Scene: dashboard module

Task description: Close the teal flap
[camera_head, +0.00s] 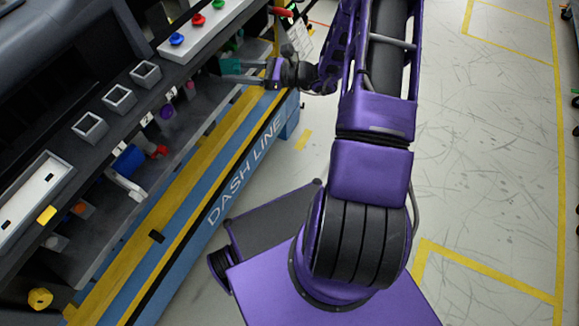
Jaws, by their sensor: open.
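The teal flap (231,66) shows as a small teal patch on the front of the dashboard module, in the upper middle of the head view. Only part of it is visible, and its angle is too small to tell. My gripper (246,79) is at the module's front, pointing left, with its fingers at or just below the teal flap. The jaws are open, and nothing shows between them. I cannot tell whether a finger touches the flap.
A white panel (207,27) with red, green and blue knobs lies above the flap. A blue cylinder (128,159), a purple knob (166,111) and a white lever (124,186) line the front at left. The blue "DASH LINE" rail (243,172) runs below. Floor at right is clear.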

